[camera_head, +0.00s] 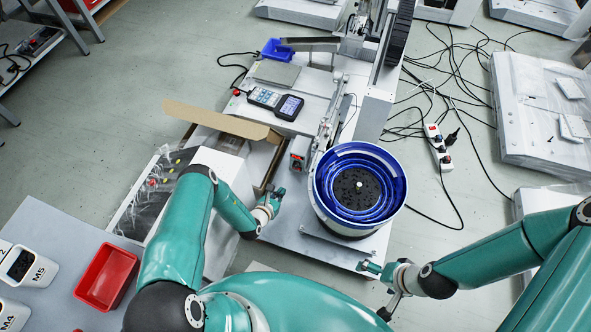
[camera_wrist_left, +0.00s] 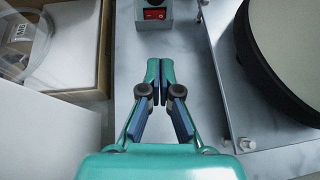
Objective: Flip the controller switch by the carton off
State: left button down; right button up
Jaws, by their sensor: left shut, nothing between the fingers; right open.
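The controller (camera_head: 299,153) is a small grey box between the carton and the round blue bowl. Its red rocker switch (camera_wrist_left: 155,14) shows at the top edge of the left wrist view; I cannot tell which way it is tipped. The open carton (camera_head: 222,120) has a brown flap raised, and its inside (camera_wrist_left: 80,45) shows at upper left in the left wrist view. My left gripper (camera_head: 277,192) is shut and empty, apart from the controller, with its fingertips (camera_wrist_left: 160,63) pointing toward the switch. My right gripper (camera_head: 376,289) is open and empty near the plate's front edge.
The blue bowl feeder (camera_head: 359,187) stands right of the controller. A handheld device (camera_head: 289,106) lies behind it. A red tray (camera_head: 106,277) sits at lower left. A power strip (camera_head: 438,147) and cables lie on the floor at right.

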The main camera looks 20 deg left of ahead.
pick_arm(q)
jog(key=shift+f, duration=0.15)
pick_arm(e)
jog(key=shift+f, duration=0.1)
pick_arm(q)
jog(key=b, duration=0.5)
send_near(298, 170)
jog(key=f, duration=0.3)
jog(key=shift+w+d+f, duration=0.2)
jog(key=shift+w, duration=0.2)
jog(key=w+b, duration=0.1)
jog(key=w, duration=0.2)
jog(key=shift+w+d+b, duration=0.1)
jog(key=shift+w+b, duration=0.3)
jog(key=shift+w, duration=0.6)
pick_arm(e)
notch_tip(298, 170, down, 7)
